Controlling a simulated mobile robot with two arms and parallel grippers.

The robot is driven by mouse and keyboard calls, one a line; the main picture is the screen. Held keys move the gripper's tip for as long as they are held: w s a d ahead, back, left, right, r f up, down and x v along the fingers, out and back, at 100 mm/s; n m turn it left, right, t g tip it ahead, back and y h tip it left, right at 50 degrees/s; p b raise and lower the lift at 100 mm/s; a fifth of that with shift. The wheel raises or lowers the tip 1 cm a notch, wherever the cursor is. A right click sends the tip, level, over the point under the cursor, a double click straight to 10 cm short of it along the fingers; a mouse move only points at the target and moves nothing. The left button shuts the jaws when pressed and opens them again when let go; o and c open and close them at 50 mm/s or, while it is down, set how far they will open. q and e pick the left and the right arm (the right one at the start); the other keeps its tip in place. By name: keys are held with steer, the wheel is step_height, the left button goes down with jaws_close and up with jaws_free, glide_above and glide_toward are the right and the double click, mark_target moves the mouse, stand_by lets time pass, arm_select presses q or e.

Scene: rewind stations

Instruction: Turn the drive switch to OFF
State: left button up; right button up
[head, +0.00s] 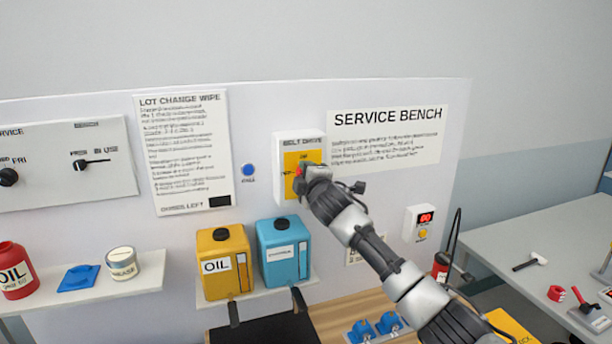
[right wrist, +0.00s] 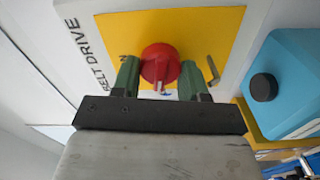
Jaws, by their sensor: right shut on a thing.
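The drive switch is a red rotary knob (right wrist: 160,64) on a yellow plate (right wrist: 205,30) of the white BELT DRIVE box (head: 287,140). In the head view the knob (head: 299,171) shows only partly beside my right gripper (head: 304,174). In the right wrist view my right gripper (right wrist: 158,80) is shut on the knob, one green finger on each side. A pale mark on the knob points toward the bottom of that view. In the head view a small label is above the knob and another is left of it; both are too blurred to read surely. My left gripper is out of view.
Below the box, a yellow oil can (head: 224,262) and a blue can (head: 285,252) stand on a shelf. A blue button (head: 249,170) is left of the box. A grey table (head: 540,235) with tools stands far right.

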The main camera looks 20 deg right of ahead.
steer(key=shift+f+n, duration=0.1)
steer(key=shift+n, duration=0.7)
steer(key=o, duration=0.9)
steer(key=shift+f, duration=0.1)
steer(key=shift+f, duration=0.15)
